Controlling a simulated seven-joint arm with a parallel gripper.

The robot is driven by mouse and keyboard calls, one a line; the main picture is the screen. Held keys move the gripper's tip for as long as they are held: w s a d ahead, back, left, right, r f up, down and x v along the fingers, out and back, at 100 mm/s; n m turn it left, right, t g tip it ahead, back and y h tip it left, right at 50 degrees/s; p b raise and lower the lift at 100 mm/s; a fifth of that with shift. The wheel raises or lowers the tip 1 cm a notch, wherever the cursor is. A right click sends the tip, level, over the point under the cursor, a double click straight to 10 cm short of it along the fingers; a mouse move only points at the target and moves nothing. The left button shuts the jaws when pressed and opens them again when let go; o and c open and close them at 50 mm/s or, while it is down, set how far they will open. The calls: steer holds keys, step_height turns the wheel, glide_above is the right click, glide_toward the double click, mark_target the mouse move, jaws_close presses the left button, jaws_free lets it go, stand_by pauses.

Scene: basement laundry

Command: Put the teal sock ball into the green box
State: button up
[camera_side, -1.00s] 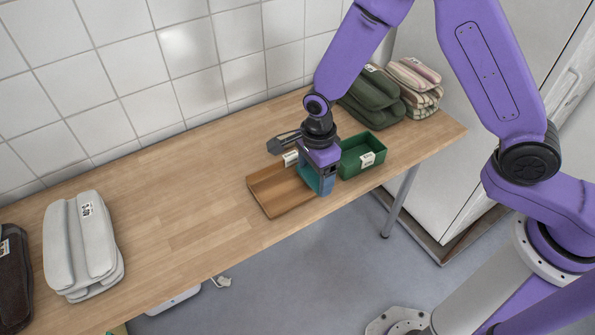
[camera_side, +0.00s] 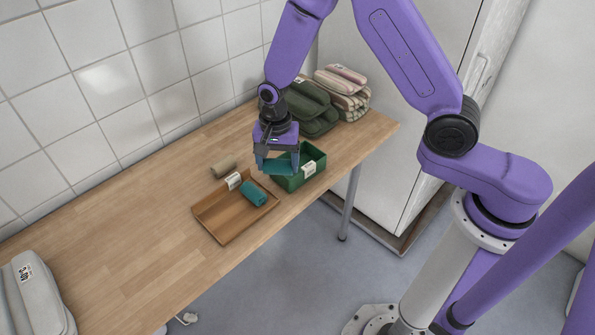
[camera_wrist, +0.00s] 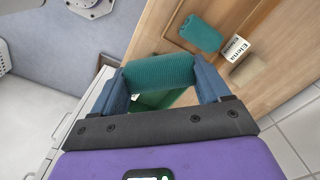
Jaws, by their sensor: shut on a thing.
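My gripper (camera_side: 277,164) is shut on a teal sock ball (camera_wrist: 160,72), which spans between the two fingers in the wrist view. In the side view the held ball (camera_side: 278,168) is at the left part of the green box (camera_side: 312,168), seemingly above it; the exact height is hard to tell. The green box has a white label on its front and is partly hidden by my gripper. A piece of it (camera_wrist: 150,99) shows below the held ball in the wrist view. A second teal roll (camera_side: 254,194) lies in the wooden tray (camera_side: 225,228).
A tan roll (camera_side: 223,166) lies on the table behind the tray, near a white name card (camera_side: 233,181). Folded dark green towels (camera_side: 312,108) and striped towels (camera_side: 345,92) stand behind the box. Grey folded towels (camera_side: 35,295) are at far left. The table's left half is largely clear.

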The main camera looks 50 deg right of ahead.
steer(key=w+d+f+n, duration=0.2)
steer(key=w+d+n, duration=0.3)
steer(key=d+n, duration=0.55)
steer(key=shift+m, duration=0.45)
steer(key=shift+d+f, duration=0.2)
steer(key=shift+f, duration=2.2)
steer(key=shift+d+f, duration=0.2)
steer(key=shift+f, duration=2.15)
steer(key=shift+s+f, duration=0.1)
steer(key=shift+f, duration=0.1)
steer(key=o, duration=1)
steer(key=shift+r, duration=0.1)
